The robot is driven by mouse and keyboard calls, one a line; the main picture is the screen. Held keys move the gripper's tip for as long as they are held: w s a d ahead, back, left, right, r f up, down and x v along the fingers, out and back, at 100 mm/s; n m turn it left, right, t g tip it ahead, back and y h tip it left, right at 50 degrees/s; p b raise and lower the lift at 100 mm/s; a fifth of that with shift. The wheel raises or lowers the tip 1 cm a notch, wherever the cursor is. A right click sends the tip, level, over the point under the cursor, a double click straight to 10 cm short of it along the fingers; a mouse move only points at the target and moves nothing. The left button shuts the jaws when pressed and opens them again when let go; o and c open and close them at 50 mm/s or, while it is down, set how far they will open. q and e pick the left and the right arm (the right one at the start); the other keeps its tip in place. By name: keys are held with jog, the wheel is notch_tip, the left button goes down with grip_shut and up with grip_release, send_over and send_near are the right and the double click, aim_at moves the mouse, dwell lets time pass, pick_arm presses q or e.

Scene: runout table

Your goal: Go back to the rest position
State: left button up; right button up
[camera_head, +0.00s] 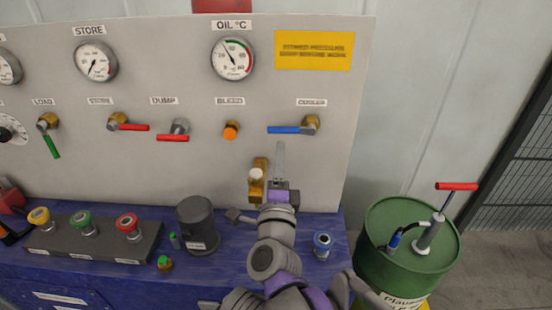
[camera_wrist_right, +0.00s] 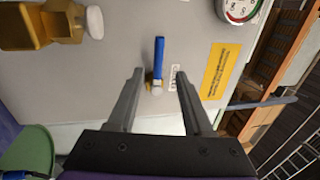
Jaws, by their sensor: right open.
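My right gripper (camera_head: 280,165) is raised in front of the grey panel (camera_head: 200,80), just right of the brass fitting with a white cap (camera_head: 257,178). In the right wrist view, its two fingers (camera_wrist_right: 160,75) are apart with nothing held between them. The blue lever of the cooler valve (camera_wrist_right: 159,55) shows ahead, between the fingertips in that picture; in the head view, the lever (camera_head: 284,129) points left, above the gripper. I cannot tell how far the fingers are from the panel. My left gripper is not in view.
The blue bench (camera_head: 110,275) carries a button box (camera_head: 105,250), a dark grey cylinder (camera_head: 197,222) and a blue-topped fitting (camera_head: 322,246). A green drum (camera_head: 375,245) with a red-handled pump stands right. Red levers and an orange bleed knob (camera_head: 231,129) stick out from the panel.

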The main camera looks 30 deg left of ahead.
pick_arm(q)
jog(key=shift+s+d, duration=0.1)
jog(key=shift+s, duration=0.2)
pick_arm(e)
jog(key=shift+s+d+f, duration=0.15)
jog(key=shift+s+d, duration=0.05)
jog(key=shift+s, duration=0.1)
jog(key=d+f+n+g+h+p, duration=0.1)
jog(key=d+f+n+g+h, duration=0.15)
jog(key=d+f+n, duration=0.65)
jog(key=d+f+g+h, duration=0.1)
jog(key=d+f+g, duration=0.15)
jog(key=d, duration=1.15)
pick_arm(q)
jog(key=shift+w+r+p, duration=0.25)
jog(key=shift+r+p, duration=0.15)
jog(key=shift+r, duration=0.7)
pick_arm(e)
jog(key=s+d+f+n+g+h, duration=0.1)
jog(key=s+d+f+g+h, duration=0.1)
jog(key=s+d+f, duration=0.3)
jog(key=s+d+f+n+g+h, duration=0.1)
jog(key=s+d+f, duration=0.4)
jog(key=d, duration=0.5)
jog(key=s+d+f+n+g+h, duration=0.1)
jog(key=s+d+f+g+h, duration=0.3)
jog(key=s+d, duration=0.2)
jog(key=shift+d+f, duration=0.4)
jog(key=shift+d, duration=0.7)
jog(key=shift+w, duration=0.1)
